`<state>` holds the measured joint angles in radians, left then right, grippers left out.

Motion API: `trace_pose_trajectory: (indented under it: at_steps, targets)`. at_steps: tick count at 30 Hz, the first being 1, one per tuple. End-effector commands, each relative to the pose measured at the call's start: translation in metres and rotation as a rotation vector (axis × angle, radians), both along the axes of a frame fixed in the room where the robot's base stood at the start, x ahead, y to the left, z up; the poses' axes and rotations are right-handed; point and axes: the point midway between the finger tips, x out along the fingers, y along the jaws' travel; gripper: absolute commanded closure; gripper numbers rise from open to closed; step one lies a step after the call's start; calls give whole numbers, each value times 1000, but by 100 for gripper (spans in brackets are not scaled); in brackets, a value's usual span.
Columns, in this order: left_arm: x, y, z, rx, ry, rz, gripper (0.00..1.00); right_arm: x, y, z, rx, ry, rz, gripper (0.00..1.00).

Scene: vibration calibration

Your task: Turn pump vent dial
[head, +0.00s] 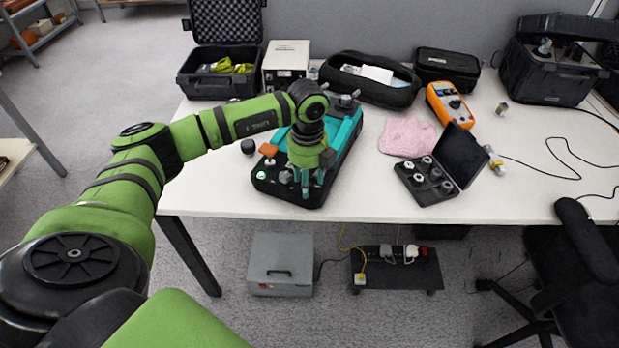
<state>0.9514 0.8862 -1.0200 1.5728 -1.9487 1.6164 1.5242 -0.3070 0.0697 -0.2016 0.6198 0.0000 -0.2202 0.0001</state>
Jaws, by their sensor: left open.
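The pump (345,150) is a teal and black unit on the white table, with its front end toward me. Its front carries an orange-topped part (268,149), a small green-lit button (261,175) and a grey knob (286,177), which may be the vent dial; the picture is too small to be sure. My left gripper (305,190) points down over the pump's front end, just right of the grey knob. It is open, and I see nothing held in it. The gripper and wrist hide part of the pump's front. I cannot tell whether the fingers touch it. My right gripper is out of view.
A small dark round item (248,147) lies left of the pump. A pink cloth (408,136), an orange meter (450,103) and an open black case (446,172) lie to the right. Cases and a white box (286,62) line the back. The front right tabletop is clear.

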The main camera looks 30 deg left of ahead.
Motion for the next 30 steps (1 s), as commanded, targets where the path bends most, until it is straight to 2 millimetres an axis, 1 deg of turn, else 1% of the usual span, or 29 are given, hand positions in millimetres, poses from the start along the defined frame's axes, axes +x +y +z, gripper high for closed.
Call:
trace_pose_trajectory:
  at_steps: [3,10,11,12,14,23,30]
  targets:
    - [0,-1,-6,-1,0,-1,51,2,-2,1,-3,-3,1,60]
    - [0,-1,-7,-2,-1,-1,51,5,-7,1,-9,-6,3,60]
    - [0,-1,-7,-2,-1,-1,59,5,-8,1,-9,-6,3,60]
    - [0,-1,-7,-2,-1,-1,75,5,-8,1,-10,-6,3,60]
    - [0,-1,-7,-3,0,-1,99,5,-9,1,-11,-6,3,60]
    - [0,-2,-7,-6,0,-12,100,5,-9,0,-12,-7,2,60]
    - [-1,-3,-8,-7,0,-94,100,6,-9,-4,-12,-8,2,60]
